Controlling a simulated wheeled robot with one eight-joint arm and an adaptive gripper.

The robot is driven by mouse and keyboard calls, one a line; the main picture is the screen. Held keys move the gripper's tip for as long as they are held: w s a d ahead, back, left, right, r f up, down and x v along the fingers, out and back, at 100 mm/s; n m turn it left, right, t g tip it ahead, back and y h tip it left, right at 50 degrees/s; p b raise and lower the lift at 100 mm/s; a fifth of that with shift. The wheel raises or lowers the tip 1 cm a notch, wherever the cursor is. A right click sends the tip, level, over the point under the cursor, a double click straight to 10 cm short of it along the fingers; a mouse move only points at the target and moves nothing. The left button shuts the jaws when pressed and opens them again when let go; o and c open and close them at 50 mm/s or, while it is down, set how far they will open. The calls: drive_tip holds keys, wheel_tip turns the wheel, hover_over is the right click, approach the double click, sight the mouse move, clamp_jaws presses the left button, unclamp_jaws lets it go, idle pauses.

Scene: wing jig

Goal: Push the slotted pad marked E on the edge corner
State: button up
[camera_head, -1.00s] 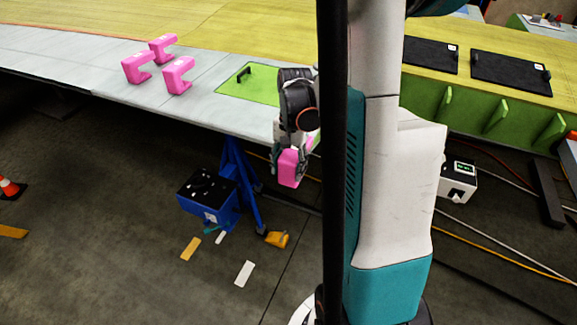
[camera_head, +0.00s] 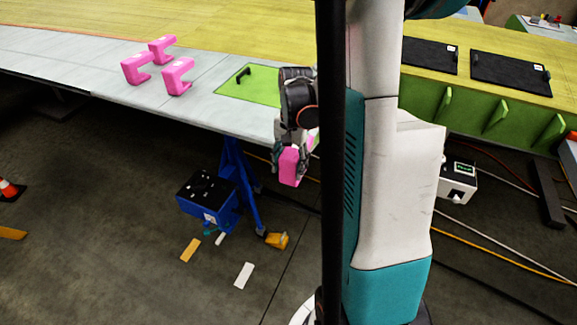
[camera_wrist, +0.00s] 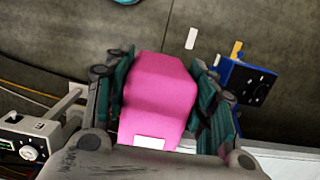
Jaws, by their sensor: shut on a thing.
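My gripper (camera_head: 291,157) hangs at the front edge of the grey wing skin (camera_head: 195,112), below the level of its top. It is shut on a pink pad (camera_head: 289,167). In the wrist view the same pink pad (camera_wrist: 157,95) lies between the fingers of my gripper (camera_wrist: 160,68). A white label shows on its near end; I cannot read its letter. The pad's slot is not seen in either view. I cannot tell whether the pad touches the edge, as my wrist and the dark column hide part of it.
Three pink slotted pads (camera_head: 178,77) stand on the wing at left. A green mat (camera_head: 258,87) with a black handle lies behind my gripper. Below are a blue stand with a box (camera_head: 208,198) and a white device (camera_head: 459,183).

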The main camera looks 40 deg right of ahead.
drive_tip(key=shift+w+d+f+b, duration=0.15)
drive_tip(key=shift+w+d, duration=0.15)
drive_tip(key=shift+d, duration=0.4)
drive_tip(key=shift+w+d+b, duration=0.1)
drive_tip(key=shift+w+d, duration=0.15)
drive_tip(key=shift+d, duration=0.5)
drive_tip(key=shift+w+d+f+b, duration=0.15)
drive_tip(key=shift+w+d, duration=0.15)
drive_tip(key=shift+d, duration=0.4)
drive_tip(key=shift+w+d+r, duration=0.1)
drive_tip(key=shift+d, duration=0.2)
drive_tip(key=shift+w+d, duration=0.1)
drive_tip(key=shift+d, duration=0.1)
drive_tip(key=o, duration=1.2)
drive_tip(key=shift+d, duration=0.1)
drive_tip(key=r, duration=0.4)
drive_tip(key=d+r, duration=0.1)
drive_tip(key=r, duration=0.6)
drive_tip(key=shift+w+d+r, duration=0.25)
drive_tip(key=shift+w+r, duration=0.1)
drive_tip(key=shift+r, duration=0.05)
